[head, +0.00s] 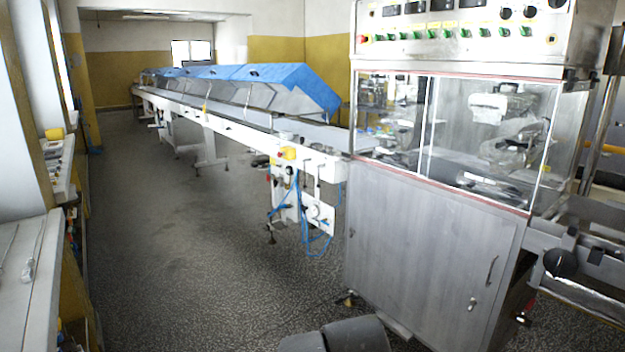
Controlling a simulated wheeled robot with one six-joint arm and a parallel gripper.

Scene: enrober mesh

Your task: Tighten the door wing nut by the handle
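The steel cabinet door (425,240) fills the lower front of the enrober machine at the right and looks shut. A slim dark upright handle (491,269) sits near the door's right edge. A small light fitting (472,304), which looks like the wing nut, is below and left of the handle. It is too small to tell how it is turned or how tight it is. My gripper's fingers do not show in the head view, and nothing is seen touching the door, handle or fitting.
A glazed housing (455,135) and a control panel (460,32) with green switches top the cabinet. A long conveyor (230,118) with blue covers runs back left. A black round knob (560,263) juts out at right. The speckled floor (190,250) at left is clear.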

